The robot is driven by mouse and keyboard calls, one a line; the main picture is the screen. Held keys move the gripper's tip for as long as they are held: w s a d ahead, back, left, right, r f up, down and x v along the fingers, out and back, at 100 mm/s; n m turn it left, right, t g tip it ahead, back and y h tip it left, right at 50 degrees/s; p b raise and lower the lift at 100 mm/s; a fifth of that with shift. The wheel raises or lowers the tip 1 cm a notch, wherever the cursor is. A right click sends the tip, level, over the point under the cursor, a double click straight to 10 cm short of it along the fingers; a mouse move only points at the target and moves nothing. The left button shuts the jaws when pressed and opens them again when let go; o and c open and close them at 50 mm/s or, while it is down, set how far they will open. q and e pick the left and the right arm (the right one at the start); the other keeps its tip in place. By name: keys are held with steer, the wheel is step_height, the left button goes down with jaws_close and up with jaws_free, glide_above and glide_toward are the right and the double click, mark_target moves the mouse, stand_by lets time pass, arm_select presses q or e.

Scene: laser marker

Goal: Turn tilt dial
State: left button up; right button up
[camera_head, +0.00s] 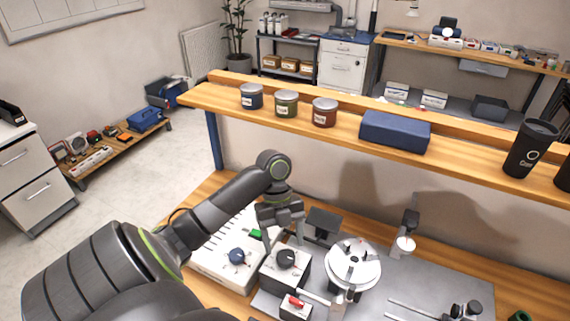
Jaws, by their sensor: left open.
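A black dial (286,258) sits on top of a small grey box on the workbench, at the lower middle of the head view. A blue dial (237,256) sits to its left on a white control unit (212,262). I cannot read any label to tell which is the tilt dial. My left gripper (283,228) is open and points down above and just behind the black dial. Its fingertips are too small to show whether they touch anything. My right gripper is not in view.
A round metal turntable (353,264) stands just right of the dials. A red switch (296,301) is in front. A wooden shelf (200,95) with jars and a blue case (395,132) runs above the bench. The grey plate is clearer towards the right.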

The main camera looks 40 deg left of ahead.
arm_select(q)
steer(key=p+v, duration=0.9)
steer(key=v, duration=0.5)
steer(key=shift+a+f, duration=0.1)
steer(key=shift+f, duration=0.05)
